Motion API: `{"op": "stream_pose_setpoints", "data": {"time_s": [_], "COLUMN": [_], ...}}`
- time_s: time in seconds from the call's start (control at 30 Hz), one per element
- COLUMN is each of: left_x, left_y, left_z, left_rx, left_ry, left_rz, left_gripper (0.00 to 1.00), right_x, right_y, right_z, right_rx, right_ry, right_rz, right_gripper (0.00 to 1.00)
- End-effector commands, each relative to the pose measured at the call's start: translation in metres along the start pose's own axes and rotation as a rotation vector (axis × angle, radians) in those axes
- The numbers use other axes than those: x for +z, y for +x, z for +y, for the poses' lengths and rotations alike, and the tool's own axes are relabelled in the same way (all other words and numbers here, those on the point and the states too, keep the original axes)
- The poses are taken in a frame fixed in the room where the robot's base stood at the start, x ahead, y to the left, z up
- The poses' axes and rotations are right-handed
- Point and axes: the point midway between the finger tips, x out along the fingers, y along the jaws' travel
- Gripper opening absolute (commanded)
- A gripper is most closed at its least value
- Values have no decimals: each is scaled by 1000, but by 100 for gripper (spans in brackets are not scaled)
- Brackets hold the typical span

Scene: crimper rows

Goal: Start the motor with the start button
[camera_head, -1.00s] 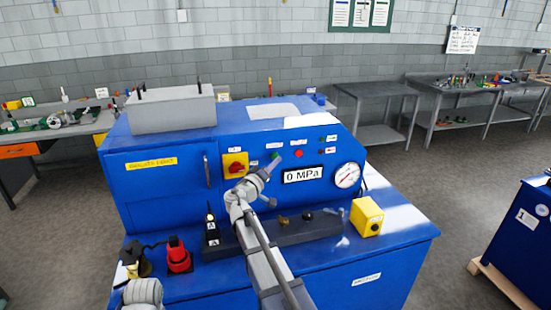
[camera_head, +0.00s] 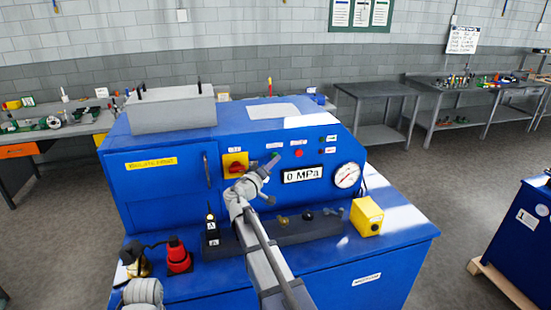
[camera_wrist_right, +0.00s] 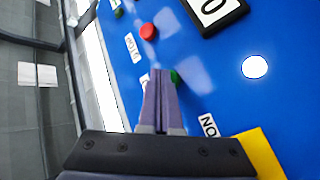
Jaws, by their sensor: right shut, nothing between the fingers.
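The blue machine (camera_head: 320,255) carries a sloped control panel. The green start button (camera_wrist_right: 176,77) is beside the tips of my right gripper (camera_wrist_right: 160,72) in the right wrist view, partly hidden by them. In the head view my right gripper (camera_head: 270,164) points at the panel near the green button (camera_head: 276,154). Its fingers are closed together and empty. I cannot tell whether the tips touch the button. The red button (camera_head: 299,154) is to the right of the green one; it also shows in the wrist view (camera_wrist_right: 148,31). The display (camera_head: 303,174) reads 0 MPa.
A yellow switch plate with a red knob (camera_head: 236,167) is left of the buttons. A round gauge (camera_head: 347,175) is at the panel's right. A yellow block (camera_head: 367,217) and a red-topped object (camera_head: 178,255) stand on the machine's front ledge.

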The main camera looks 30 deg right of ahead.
Motion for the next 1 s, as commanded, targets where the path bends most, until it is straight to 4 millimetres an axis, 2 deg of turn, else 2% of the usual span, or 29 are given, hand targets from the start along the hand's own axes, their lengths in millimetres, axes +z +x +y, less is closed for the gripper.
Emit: {"op": "stream_pose_setpoints", "data": {"time_s": [0.7, 1.0], "left_x": [0, 0], "left_y": [0, 0], "left_z": [0, 0], "left_rx": [0, 0], "left_ry": [0, 0], "left_rz": [0, 0], "left_gripper": [48, 48], "right_x": [-3, 1], "right_y": [4, -2], "right_z": [-3, 1], "right_rx": [0, -1], "right_ry": [0, 0], "right_rz": [1, 1], "right_gripper": [0, 0]}}
